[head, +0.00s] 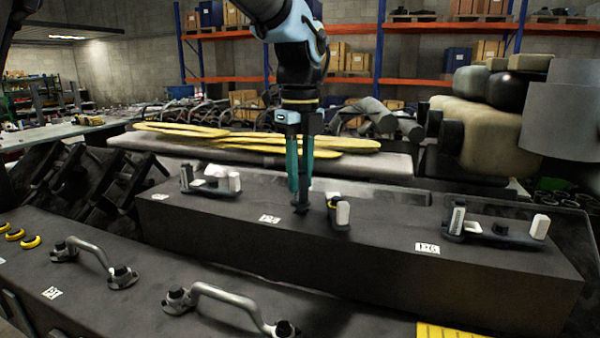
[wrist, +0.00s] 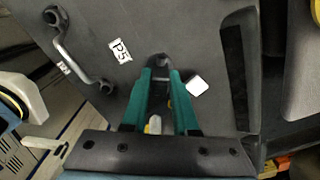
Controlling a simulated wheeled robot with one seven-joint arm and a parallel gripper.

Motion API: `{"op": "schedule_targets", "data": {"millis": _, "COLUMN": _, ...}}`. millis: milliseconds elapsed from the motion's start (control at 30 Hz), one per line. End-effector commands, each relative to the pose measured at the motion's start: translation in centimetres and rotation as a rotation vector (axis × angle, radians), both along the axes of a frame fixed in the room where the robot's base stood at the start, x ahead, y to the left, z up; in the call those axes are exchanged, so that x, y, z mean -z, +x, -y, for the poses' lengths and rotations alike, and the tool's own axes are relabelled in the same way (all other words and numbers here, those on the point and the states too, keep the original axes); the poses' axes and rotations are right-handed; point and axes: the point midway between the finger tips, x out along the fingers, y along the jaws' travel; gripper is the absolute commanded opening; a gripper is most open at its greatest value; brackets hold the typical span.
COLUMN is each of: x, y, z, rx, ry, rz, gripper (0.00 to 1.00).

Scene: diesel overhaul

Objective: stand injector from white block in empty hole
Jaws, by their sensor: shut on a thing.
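My gripper (head: 300,188) points straight down over the long dark engine block, with its teal fingers close together. It is shut on the injector, mostly hidden between the fingers; a dark lower part (head: 301,208) shows just under the fingertips, at or very near the block's top. In the wrist view the fingertips (wrist: 161,76) meet at a dark round part, and a pale yellowish piece shows between the fingers. A white block (head: 343,213) stands just right of the gripper, also in the wrist view (wrist: 197,86). The hole is hidden; I cannot tell whether the injector is seated.
Similar fittings stand on the engine block (head: 380,252) at left (head: 212,180) and right (head: 490,232). A P5 label (head: 269,218) lies left of the gripper. Metal handles (head: 228,297) rise from the nearer dark surface. Yellow pieces (head: 190,130) lie on a grey bench behind.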

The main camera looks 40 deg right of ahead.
Motion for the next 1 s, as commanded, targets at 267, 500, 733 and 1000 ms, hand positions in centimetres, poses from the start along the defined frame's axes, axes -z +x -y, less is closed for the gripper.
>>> {"op": "schedule_targets", "data": {"millis": 267, "x": 1.0, "y": 0.0, "z": 0.0, "rx": 0.0, "ry": 0.0, "rz": 0.0, "gripper": 0.0}}
{"op": "schedule_targets", "data": {"millis": 500, "x": 1.6, "y": 0.0, "z": 0.0, "rx": 0.0, "ry": -0.001, "rz": 0.001, "gripper": 0.0}}
{"op": "schedule_targets", "data": {"millis": 733, "x": 1.6, "y": 0.0, "z": 0.0, "rx": 0.0, "ry": -0.001, "rz": 0.001, "gripper": 0.0}}
{"op": "schedule_targets", "data": {"millis": 1000, "x": 1.6, "y": 0.0, "z": 0.0, "rx": -0.001, "ry": -0.001, "rz": 0.0, "gripper": 0.47}}
